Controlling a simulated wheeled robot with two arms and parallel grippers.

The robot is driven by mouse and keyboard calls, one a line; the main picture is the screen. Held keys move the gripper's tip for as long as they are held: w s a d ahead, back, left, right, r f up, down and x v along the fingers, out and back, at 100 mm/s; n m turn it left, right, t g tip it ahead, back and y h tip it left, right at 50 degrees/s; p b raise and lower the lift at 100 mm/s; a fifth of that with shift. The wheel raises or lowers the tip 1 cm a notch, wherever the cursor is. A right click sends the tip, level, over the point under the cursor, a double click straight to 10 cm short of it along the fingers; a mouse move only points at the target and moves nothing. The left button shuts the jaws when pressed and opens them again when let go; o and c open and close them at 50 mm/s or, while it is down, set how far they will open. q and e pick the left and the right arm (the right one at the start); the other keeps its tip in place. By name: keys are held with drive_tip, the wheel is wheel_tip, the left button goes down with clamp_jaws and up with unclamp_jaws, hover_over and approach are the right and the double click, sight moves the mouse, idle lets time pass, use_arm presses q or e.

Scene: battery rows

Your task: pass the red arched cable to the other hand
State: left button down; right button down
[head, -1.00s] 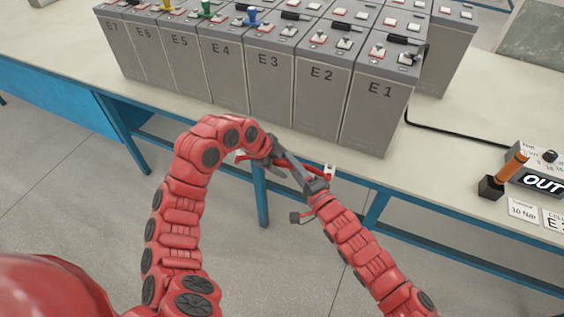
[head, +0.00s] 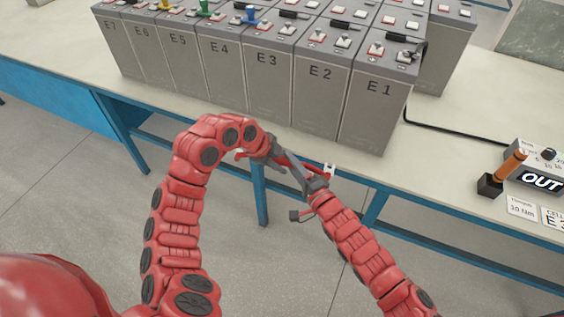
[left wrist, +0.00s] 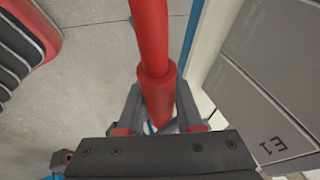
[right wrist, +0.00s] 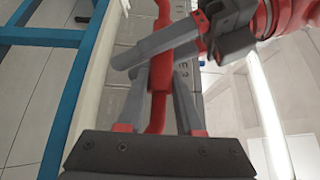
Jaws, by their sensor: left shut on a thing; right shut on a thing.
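The red arched cable (head: 325,172) is held between my two grippers in front of the bench, in the air. In the head view my arms hide much of it. My left gripper (head: 276,160) is shut on it; in the left wrist view the cable (left wrist: 151,40) runs up from between the fingers (left wrist: 157,98). My right gripper (head: 296,172) is also shut on it; in the right wrist view the cable (right wrist: 161,78) passes between the fingers (right wrist: 160,80). The left gripper (right wrist: 195,35) shows there close beyond the right fingers.
Rows of grey batteries (head: 325,95) stand on the bench (head: 440,165) just behind the grippers. An orange-handled tool (head: 509,167), a box with an OUT display (head: 540,182) and cards (head: 522,207) are at right. The bench's blue frame (head: 262,195) is below.

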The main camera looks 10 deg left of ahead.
drive_tip(key=shift+s+a, duration=0.2)
idle(0.3)
drive_tip(key=c, duration=0.9)
unclamp_jaws()
drive_tip(key=o, duration=0.4)
drive_tip(key=shift+w+d, duration=0.1)
drive_tip(key=shift+d, duration=0.1)
